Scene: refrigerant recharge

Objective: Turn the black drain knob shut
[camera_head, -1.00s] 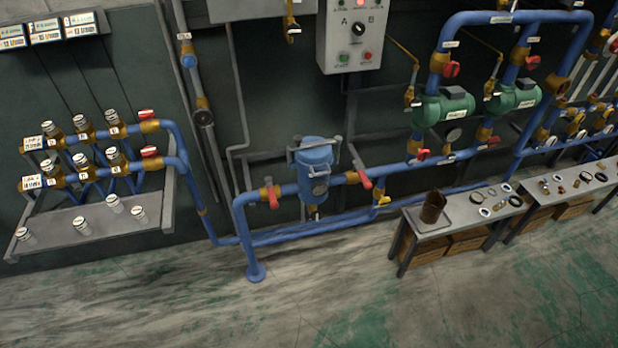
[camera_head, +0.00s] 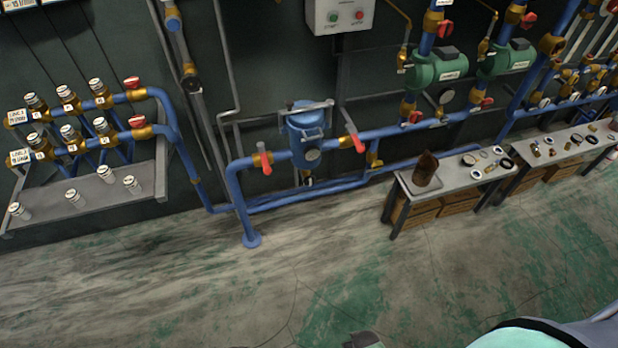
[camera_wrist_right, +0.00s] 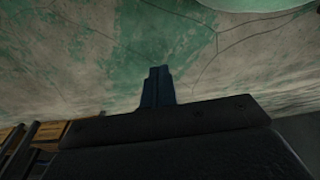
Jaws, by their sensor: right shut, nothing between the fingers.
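A blue filter canister (camera_head: 309,137) with a grey clamp bar on top sits in the blue pipe line on the back wall. Under it is a small dark fitting (camera_head: 307,181), which looks like the black drain knob. It is too small for me to tell how far it is turned. My right gripper (camera_wrist_right: 157,85) is shut and empty in the right wrist view, with floor behind it. It is well away from the knob, and the knob does not show in that view. My left gripper is not in view.
Red-handled valves (camera_head: 265,163) flank the canister. A lower blue pipe (camera_head: 330,189) runs near the knob. A grey bench (camera_head: 460,176) with a rusty cylindrical part (camera_head: 425,168) stands to the right. A valve rack (camera_head: 85,195) is at left. The floor (camera_head: 280,280) in front is clear.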

